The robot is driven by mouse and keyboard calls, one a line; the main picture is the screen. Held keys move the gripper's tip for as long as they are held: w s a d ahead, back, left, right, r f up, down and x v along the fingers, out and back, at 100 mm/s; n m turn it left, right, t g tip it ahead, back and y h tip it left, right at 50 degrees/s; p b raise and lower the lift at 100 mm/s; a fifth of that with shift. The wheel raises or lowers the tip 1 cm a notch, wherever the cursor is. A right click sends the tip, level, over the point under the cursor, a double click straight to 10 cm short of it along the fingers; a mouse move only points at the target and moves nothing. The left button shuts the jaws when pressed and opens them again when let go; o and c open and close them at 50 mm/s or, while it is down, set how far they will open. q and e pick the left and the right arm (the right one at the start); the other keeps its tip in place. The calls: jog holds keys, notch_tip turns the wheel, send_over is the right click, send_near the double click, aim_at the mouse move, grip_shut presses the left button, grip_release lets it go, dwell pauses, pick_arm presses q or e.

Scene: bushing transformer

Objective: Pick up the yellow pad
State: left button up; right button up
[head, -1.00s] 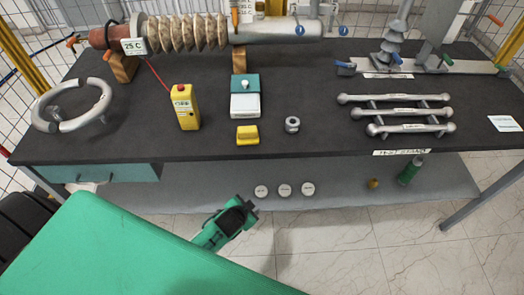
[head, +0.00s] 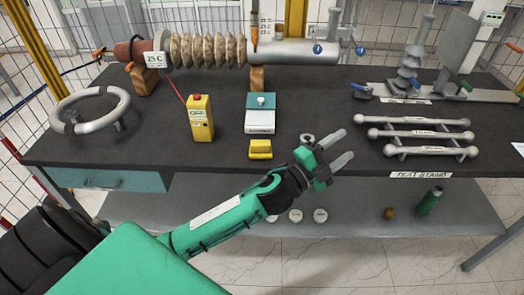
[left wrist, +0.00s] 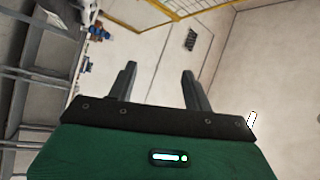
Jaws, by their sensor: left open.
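The yellow pad (head: 260,149) lies near the front edge of the black table, just in front of a small white and teal box. My left gripper (head: 342,147) is open and empty, to the right of the pad and apart from it, above the table's front part. Its fingers point right and partly cover a small metal nut (head: 308,139). In the left wrist view the two fingers (left wrist: 158,82) stand apart with nothing between them, and the pad does not show there. My right gripper is not in view.
The black table (head: 230,170) also holds a yellow tester (head: 200,118), the white and teal box (head: 260,119), a grey ring (head: 92,110) and metal bars (head: 415,134). A bushing (head: 205,50) lies at the back. A lower shelf (head: 350,215) holds several small items.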

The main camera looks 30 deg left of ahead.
pick_arm(q)
jog(key=s+d+r+m+g+h, duration=0.2)
jog(key=d+r+m+g+h, duration=0.6)
jog(key=m, duration=0.8)
jog(key=m+g+y+b, duration=0.1)
jog(key=m+g+y, duration=1.1)
jog(key=y, duration=0.6)
send_over(260, 142)
notch_tip(260, 142, down, 4)
jog(key=t, duration=0.1)
jog(key=shift+m, duration=0.3)
notch_tip(260, 142, down, 8)
jog(key=shift+w+f, duration=0.1)
notch_tip(260, 142, down, 4)
jog(key=shift+p, duration=0.7)
jog(key=shift+f, duration=0.55)
jog(key=c, duration=1.1)
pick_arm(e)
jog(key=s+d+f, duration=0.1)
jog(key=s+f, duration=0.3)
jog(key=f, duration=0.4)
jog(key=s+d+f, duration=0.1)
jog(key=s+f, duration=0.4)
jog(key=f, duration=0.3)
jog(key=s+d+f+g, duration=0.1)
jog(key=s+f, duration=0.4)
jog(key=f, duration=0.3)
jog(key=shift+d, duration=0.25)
